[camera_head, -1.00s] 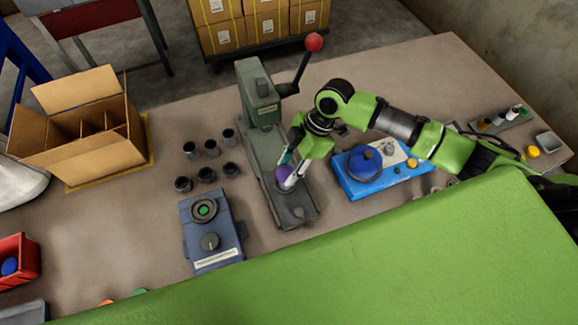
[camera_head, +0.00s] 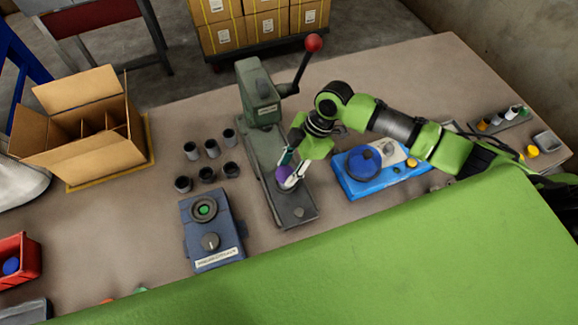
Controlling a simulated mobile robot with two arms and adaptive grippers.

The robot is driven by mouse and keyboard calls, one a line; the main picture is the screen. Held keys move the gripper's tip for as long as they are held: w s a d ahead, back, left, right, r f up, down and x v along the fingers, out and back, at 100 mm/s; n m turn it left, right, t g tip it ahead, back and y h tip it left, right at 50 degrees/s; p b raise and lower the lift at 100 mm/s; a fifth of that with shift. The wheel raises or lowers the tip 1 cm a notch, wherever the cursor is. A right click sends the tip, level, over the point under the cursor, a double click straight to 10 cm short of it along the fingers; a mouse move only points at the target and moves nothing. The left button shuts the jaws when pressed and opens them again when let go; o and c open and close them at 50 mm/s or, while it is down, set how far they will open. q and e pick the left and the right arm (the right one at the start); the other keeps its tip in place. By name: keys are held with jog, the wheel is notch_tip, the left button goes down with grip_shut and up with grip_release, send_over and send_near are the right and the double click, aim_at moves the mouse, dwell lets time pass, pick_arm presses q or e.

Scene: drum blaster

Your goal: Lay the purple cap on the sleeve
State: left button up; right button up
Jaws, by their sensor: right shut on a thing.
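The purple cap (camera_head: 283,174) is between the fingers of my right gripper (camera_head: 287,182), which is shut on it. The gripper points down over the base of the green-grey lever press (camera_head: 261,150). Whether the cap touches a sleeve under it cannot be told, as the fingers and cap hide that spot. Several dark sleeves (camera_head: 212,148) stand upright in two rows on the table, left of the press. My left gripper is not in view.
A blue-grey control box (camera_head: 211,232) with a green button and a knob stands left of the press. A blue fixture (camera_head: 350,186) is to its right. An open divided carton (camera_head: 85,155) stands at the left. The press lever (camera_head: 303,62) rises behind.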

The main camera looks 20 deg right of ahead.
jog(key=shift+f, duration=0.1)
dwell(0.3)
jog(key=o, duration=1.3)
notch_tip(320, 180, up, 6)
jog(key=p, duration=0.6)
jog(key=shift+s+f, duration=0.1)
